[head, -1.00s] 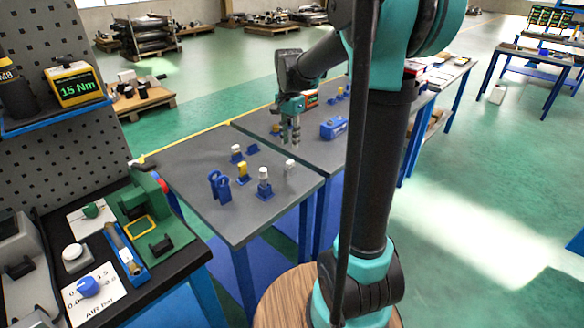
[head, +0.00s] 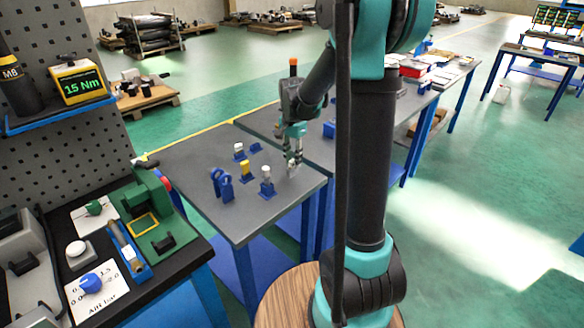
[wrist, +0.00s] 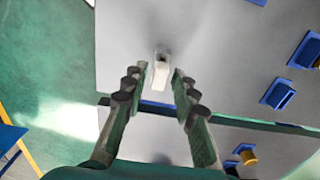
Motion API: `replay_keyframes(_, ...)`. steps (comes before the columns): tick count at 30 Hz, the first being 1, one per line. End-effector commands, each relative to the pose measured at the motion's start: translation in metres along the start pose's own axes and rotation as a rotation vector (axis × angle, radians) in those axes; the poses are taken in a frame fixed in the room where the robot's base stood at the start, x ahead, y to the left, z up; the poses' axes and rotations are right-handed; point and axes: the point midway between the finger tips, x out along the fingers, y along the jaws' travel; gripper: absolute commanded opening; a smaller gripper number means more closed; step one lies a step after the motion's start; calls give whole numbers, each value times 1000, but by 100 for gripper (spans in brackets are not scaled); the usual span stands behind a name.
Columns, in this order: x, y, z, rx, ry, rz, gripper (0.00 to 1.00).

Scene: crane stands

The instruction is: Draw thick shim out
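I cannot tell for sure which piece is the thick shim. A small pale white block (wrist: 161,70) with a dark spot on its top stands on the grey table; in the head view the white piece (head: 292,170) is partly hidden by my gripper. My gripper (head: 293,158) points down right at this piece. In the wrist view my gripper (wrist: 159,76) is open, with one finger on each side of the block and gaps that look clear.
Nearby on the table (head: 205,160) stand a white-topped piece (head: 266,176), a yellow piece (head: 246,168), a blue double-ring holder (head: 221,184) and another white-topped piece (head: 239,149). An empty-looking blue base (head: 255,147) lies behind. A green fixture (head: 150,215) is at left.

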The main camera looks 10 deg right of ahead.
Motion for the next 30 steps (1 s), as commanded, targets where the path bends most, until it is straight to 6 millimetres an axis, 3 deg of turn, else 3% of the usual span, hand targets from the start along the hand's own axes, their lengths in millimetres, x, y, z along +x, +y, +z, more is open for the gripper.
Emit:
replay_keyframes(4,0,0,0,0,0,0,25)
replay_keyframes(10,0,0,0,0,0,0,0)
replay_keyframes(22,-2,0,0,0,0,0,0)
replay_keyframes(30,-13,0,0,0,0,0,0)
